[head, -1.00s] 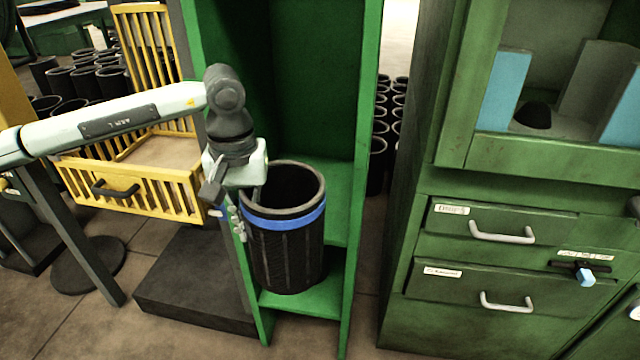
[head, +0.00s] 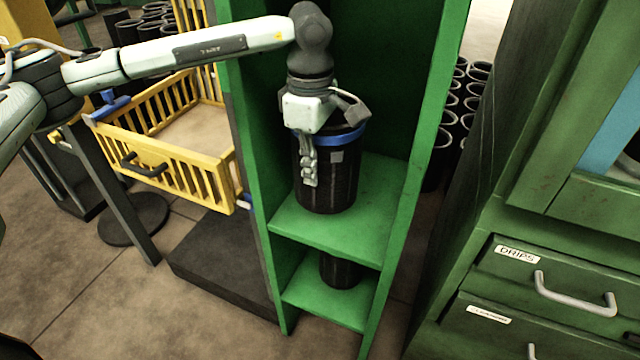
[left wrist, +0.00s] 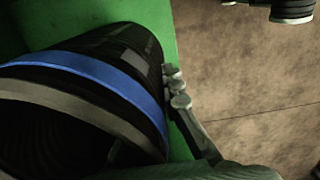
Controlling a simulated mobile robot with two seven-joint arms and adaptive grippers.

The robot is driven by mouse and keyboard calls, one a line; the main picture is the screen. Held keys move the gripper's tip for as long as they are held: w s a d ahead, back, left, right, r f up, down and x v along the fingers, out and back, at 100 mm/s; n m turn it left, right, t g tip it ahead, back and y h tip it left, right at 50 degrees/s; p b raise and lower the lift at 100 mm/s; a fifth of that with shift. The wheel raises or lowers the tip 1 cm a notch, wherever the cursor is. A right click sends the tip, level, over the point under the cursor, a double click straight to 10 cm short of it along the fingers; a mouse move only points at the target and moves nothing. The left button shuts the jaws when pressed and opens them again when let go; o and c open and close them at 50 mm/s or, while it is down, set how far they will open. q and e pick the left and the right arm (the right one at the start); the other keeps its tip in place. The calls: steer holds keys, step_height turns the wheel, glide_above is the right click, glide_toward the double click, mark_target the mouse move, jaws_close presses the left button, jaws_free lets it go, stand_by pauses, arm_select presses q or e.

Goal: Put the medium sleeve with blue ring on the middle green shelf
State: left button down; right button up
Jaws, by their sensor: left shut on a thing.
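The black ribbed sleeve with the blue ring (head: 338,185) stands upright inside the green shelf unit, at the middle shelf (head: 375,215). Its lower end is at or just above that shelf; I cannot tell if it touches. My left gripper (head: 311,165) comes from above and is shut on the sleeve's wall. One finger shows on the outside; the other is hidden. In the left wrist view the sleeve (left wrist: 130,55), with its open grey-rimmed end and blue ring, fills the left side, with a finger along its right edge. My right gripper is not in view.
A smaller-looking black sleeve (head: 340,271) stands on the lower green shelf (head: 325,302). The unit's side walls stand close on both sides. A yellow crate (head: 170,170) is to the left, and a green drawer cabinet (head: 485,240) to the right. Several black sleeves stand behind.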

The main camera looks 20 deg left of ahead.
mark_target(315, 211)
arm_select(q)
steer(key=shift+f, duration=0.55)
step_height(315, 211, down, 3)
steer(key=shift+r, duration=0.1)
steer(key=shift+w+f, duration=0.1)
steer(key=shift+f, duration=0.25)
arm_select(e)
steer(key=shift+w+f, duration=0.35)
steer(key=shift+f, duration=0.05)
